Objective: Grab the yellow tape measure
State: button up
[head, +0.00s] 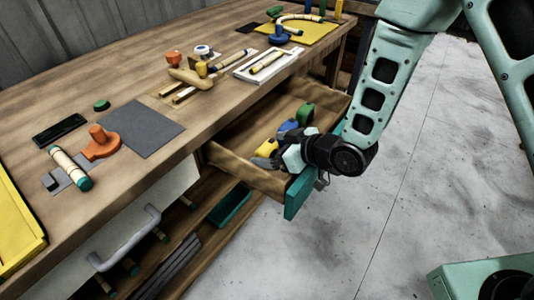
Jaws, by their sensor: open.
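A yellow tape measure (267,147) lies in the open wooden drawer (237,168), at its near left part. My gripper (267,160) is over the drawer's front end, with its dark fingers close to the tape measure. The gripper is open. I cannot tell whether a finger touches the tape measure, and its lower side is partly hidden by the gripper. A blue item (287,127) and a green item (305,113) lie behind it in the same drawer.
The drawer's teal front (293,197) sticks out from the workbench (200,120). On the bench are a grey mat (142,128), an orange tool (102,144), a white tray (285,66) and a yellow tray (15,235). The floor at right is clear around my arm.

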jog(key=c, duration=1.2)
jog(key=shift+r, duration=0.1)
